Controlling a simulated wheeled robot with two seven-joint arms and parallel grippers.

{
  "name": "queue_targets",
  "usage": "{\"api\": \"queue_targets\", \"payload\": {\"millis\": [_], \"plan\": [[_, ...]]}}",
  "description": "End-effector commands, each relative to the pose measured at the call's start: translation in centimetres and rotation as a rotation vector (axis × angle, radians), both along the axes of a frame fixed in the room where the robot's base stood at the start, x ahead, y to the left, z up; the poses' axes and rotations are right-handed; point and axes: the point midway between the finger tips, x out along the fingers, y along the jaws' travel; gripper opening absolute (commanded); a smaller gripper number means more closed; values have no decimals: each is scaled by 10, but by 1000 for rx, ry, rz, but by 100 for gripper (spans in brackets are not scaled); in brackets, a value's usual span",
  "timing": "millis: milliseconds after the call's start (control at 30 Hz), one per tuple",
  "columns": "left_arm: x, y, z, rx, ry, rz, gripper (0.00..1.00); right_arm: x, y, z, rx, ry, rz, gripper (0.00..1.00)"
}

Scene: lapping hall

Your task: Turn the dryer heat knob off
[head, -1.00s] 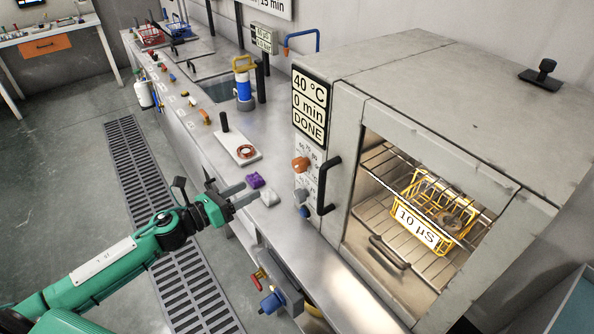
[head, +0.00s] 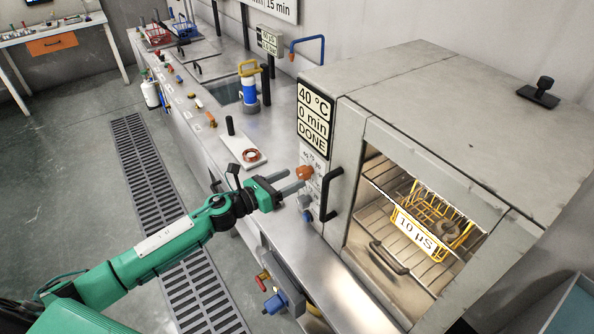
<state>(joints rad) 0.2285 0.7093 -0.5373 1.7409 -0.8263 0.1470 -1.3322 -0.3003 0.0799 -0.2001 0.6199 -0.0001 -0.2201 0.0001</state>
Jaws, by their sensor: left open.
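The dryer (head: 420,85) is a grey box at the right with a sign (head: 314,117) reading 40 °C, 0 min, DONE. An orange knob (head: 304,173) sits on its front control strip beside a numbered scale. I take it for the heat knob; its exact setting is too small to read. A blue knob (head: 307,215) sits lower on the strip. My left gripper (head: 303,178) is open and empty, with its fingertips at or just short of the orange knob; contact cannot be told. My right gripper is not in view.
The dryer's black door handle (head: 330,194) stands close right of the knobs. A yellow basket (head: 432,224) is on the rack inside. A white plate with a copper ring (head: 251,155) lies on the steel bench behind my gripper. Floor grating (head: 145,165) runs along the bench.

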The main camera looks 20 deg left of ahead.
Motion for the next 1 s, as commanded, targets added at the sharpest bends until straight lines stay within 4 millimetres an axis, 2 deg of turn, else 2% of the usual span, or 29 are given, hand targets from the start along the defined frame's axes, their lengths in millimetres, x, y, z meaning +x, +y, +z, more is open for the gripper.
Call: {"api": "queue_targets", "payload": {"millis": [100, 233, 567, 600, 800, 833, 1000], "plan": [[14, -10, 3, -3, 0, 1, 59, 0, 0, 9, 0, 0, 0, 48], [22, -16, 1, 0, -1, 1, 59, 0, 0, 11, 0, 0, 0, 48], [25, -19, 0, 0, 0, 0, 59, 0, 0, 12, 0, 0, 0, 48], [25, -19, 0, 0, 0, 0, 57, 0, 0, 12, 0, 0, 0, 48], [25, -19, 0, 0, 0, 0, 18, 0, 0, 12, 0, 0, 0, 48], [24, -19, 0, 0, 0, 0, 14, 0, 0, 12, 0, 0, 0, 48], [24, -19, 0, -5, 4, 0, 14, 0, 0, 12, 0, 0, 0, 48]]}}
